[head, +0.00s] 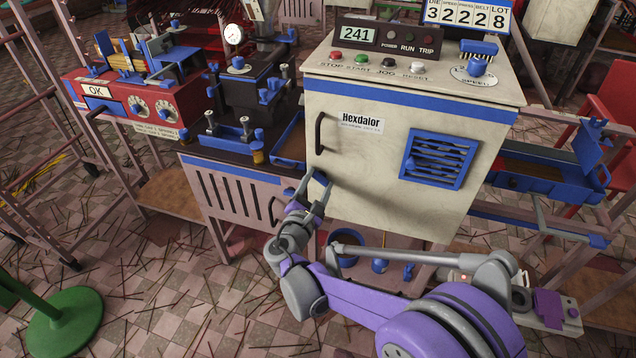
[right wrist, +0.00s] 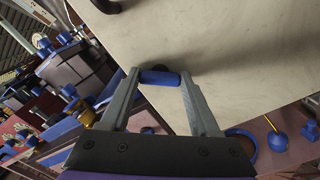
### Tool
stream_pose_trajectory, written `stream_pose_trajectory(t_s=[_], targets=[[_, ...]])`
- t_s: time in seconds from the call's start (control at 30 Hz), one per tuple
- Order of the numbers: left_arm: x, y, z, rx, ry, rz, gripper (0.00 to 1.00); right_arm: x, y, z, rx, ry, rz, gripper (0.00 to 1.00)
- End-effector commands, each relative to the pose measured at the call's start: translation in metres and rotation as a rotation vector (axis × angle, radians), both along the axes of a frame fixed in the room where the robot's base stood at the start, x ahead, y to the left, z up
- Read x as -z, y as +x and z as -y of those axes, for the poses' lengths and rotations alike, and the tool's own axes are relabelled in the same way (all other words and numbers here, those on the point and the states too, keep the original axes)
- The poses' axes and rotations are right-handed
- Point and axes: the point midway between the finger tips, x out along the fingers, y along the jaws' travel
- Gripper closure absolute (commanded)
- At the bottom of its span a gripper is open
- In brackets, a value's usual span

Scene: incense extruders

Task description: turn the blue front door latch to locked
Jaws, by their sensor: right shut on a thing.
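The cream machine front (head: 375,185) carries a black handle (head: 319,133), a "Hexdalor" label and a blue louvred vent. My right gripper (head: 313,180) is at the lower left of this front, below the handle. In the right wrist view, the gripper (right wrist: 160,76) is shut on the blue latch (right wrist: 160,78), a short blue bar spanning between the two fingertips, close against the cream panel. A dark round part shows just behind the bar. In the head view the fingers largely hide the latch, so its angle is hard to read. My left gripper is out of view.
A control panel (head: 380,62) with buttons tops the machine. A slatted cabinet (head: 232,190) with a black benchtop adjoins at left. A blue tray (head: 545,172) is at right. A green stand (head: 65,318) and scattered sticks are on the tiled floor.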

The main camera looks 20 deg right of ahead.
Motion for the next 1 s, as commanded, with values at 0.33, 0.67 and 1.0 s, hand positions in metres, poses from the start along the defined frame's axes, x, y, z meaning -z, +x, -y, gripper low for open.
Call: stream_pose_trajectory(t_s=[0.33, 0.67, 1.0], targets=[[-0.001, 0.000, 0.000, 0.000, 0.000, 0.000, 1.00, 0.000, 0.000, 0.000, 0.000, 0.019, 0.013, 0.93], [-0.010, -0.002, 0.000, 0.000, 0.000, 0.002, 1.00, -0.001, 0.000, 0.000, 0.000, 0.173, 0.117, 0.93], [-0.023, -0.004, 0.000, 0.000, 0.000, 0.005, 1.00, -0.001, 0.000, 0.000, 0.000, 0.437, 0.296, 0.93]])
